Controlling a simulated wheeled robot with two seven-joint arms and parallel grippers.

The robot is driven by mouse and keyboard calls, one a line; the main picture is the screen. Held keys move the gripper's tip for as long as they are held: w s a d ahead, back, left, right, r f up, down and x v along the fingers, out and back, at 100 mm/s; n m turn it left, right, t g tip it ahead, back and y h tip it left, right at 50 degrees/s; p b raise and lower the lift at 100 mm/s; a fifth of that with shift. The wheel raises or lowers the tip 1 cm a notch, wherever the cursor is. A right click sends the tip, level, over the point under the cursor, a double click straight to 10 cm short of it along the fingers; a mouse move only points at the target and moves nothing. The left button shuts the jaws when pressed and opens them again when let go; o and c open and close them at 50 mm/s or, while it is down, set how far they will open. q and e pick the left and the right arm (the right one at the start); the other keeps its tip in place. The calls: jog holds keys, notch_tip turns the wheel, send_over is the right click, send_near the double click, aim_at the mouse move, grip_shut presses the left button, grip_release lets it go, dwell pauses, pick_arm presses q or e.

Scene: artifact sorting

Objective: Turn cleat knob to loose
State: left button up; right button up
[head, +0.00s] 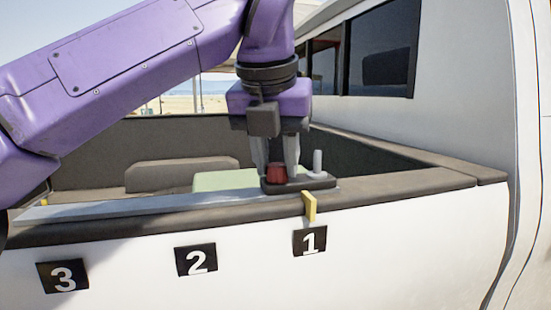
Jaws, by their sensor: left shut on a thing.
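The cleat (310,184) is a dark block on top of the truck bed's side wall, above the label "1". A red knob (276,174) sits on its left part, and a grey post (317,162) stands upright on its right part. My left gripper (276,170) points down from above, with its two grey fingers on either side of the red knob, shut on it. The fingers partly hide the knob, and I cannot tell how far it is turned. My right gripper is not in view.
A grey rail (130,208) runs along the bed wall to the left of the cleat. A yellow tab (309,206) sticks out below the cleat. Labels "2" (196,260) and "3" (63,276) are on the white side. A pale green block (226,180) lies behind the rail. The cab (450,90) rises at right.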

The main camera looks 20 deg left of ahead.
pick_arm(q)
jog(key=n, duration=0.1)
jog(key=n+y, duration=0.1)
jog(key=n, duration=0.1)
jog(key=shift+d+r+n, duration=0.1)
jog(key=shift+d+n, duration=0.05)
jog(key=shift+n, duration=0.15)
jog(key=n+g+y+p, duration=0.1)
jog(key=n, duration=0.3)
jog(key=shift+w+y, duration=0.1)
jog(key=shift+y, duration=0.3)
jog(key=shift+n, duration=0.3)
jog(key=shift+g, duration=0.3)
jog(key=o, duration=1)
jog(key=shift+o, duration=0.2)
